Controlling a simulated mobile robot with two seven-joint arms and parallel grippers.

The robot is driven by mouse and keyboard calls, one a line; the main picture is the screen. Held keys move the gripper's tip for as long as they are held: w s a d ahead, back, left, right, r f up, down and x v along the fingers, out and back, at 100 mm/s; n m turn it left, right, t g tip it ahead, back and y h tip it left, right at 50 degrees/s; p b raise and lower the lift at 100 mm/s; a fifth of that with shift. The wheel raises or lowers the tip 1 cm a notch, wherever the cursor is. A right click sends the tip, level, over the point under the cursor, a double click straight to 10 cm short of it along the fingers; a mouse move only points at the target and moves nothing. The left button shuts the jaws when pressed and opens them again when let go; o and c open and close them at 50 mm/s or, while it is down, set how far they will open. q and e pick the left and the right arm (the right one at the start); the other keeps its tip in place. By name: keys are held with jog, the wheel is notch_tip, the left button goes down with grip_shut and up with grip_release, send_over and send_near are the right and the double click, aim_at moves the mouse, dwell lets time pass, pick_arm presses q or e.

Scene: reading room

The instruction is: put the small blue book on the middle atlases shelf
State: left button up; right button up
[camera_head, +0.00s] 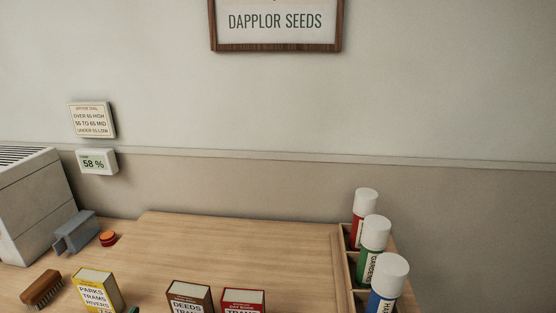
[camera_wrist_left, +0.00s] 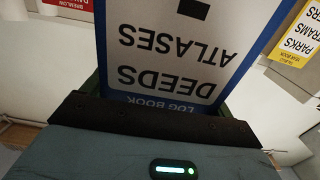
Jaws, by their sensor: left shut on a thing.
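The blue book (camera_wrist_left: 180,50) fills the middle of the left wrist view. The blue book cannot be made out in the head view. No atlases shelf shows in either view. My right gripper is in neither view.
A wooden table (camera_head: 235,245) holds a yellow book (camera_head: 97,288), a brown book (camera_head: 189,297) and a red book (camera_head: 243,299). Red, green (camera_head: 374,240) and blue (camera_head: 386,285) cans stand at right. A brush (camera_head: 41,289) lies left. The table's middle is clear.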

pick_arm(q)
jog(key=shift+n+y, duration=0.3)
jog(key=shift+y, duration=0.3)
jog(key=s+d, duration=0.1)
jog(key=s+d+r, duration=0.1)
jog(key=s, duration=0.1)
jog(key=shift+s, duration=0.25)
jog(key=shift+s+d+r+p, duration=0.15)
jog(key=shift+s+d+r, duration=0.1)
jog(key=shift+s, duration=0.2)
jog(key=shift+s+d+r+p, duration=0.15)
jog(key=shift+s+d+r, duration=0.1)
jog(key=shift+s, duration=0.15)
